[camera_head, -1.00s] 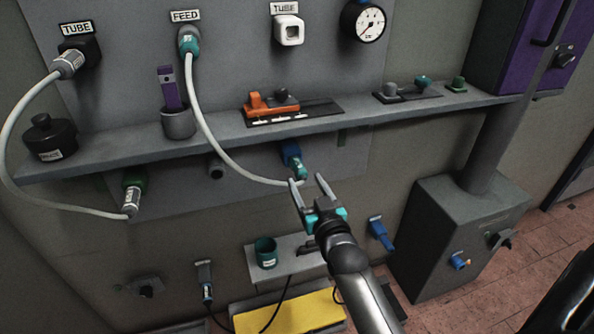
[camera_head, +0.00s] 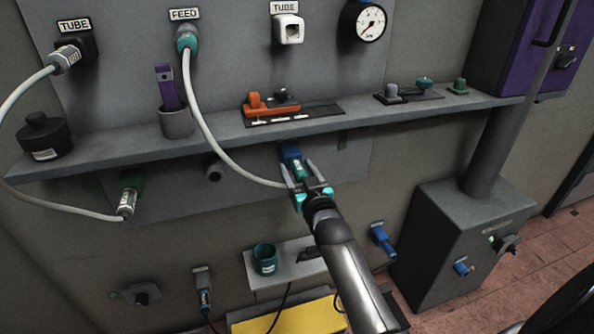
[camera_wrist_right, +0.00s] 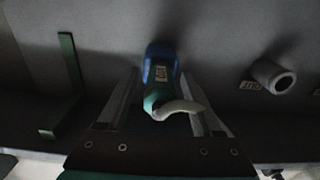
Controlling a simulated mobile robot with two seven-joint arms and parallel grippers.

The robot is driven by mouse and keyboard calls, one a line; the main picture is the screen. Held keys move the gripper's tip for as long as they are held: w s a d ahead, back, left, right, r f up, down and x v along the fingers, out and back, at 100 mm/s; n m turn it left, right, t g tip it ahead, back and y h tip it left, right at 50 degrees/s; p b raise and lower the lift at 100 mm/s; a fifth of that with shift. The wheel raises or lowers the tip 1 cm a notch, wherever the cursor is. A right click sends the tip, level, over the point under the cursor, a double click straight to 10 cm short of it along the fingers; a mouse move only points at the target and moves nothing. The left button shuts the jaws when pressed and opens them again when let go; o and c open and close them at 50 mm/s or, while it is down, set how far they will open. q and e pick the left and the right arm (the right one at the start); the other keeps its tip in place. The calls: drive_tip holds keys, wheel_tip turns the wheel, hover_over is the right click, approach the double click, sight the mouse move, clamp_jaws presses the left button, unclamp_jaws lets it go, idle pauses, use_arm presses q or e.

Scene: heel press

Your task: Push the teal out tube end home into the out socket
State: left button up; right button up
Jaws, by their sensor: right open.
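The teal tube end (camera_head: 299,168) points into a blue fitting (camera_head: 289,151) under the shelf. In the right wrist view the teal end (camera_wrist_right: 151,99) meets the blue fitting (camera_wrist_right: 161,52); I cannot tell how deep it sits. The white tube (camera_head: 234,160) runs from it up to the teal FEED connector (camera_head: 187,40). A grey stub (camera_wrist_right: 273,76) with a small label that looks like OUT is beside it on the wall. My right gripper (camera_head: 300,178) is open, with its fingers on either side of the teal end; contact is unclear. My left gripper is out of view.
The grey shelf (camera_head: 365,115) overhangs the work. Below are a teal cup (camera_head: 264,258) on a small ledge and a yellow panel (camera_head: 290,317). A green fitting (camera_head: 131,186) with another tube is to the left. A grey cabinet (camera_head: 450,240) stands right.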

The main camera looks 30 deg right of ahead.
drive_tip(key=shift+p, duration=0.6)
idle(0.9)
drive_tip(key=shift+c, duration=0.3)
clamp_jaws()
idle(1.1)
drive_tip(key=shift+p+v, duration=2.25)
drive_tip(key=shift+v, duration=0.75)
drive_tip(key=shift+s, duration=0.1)
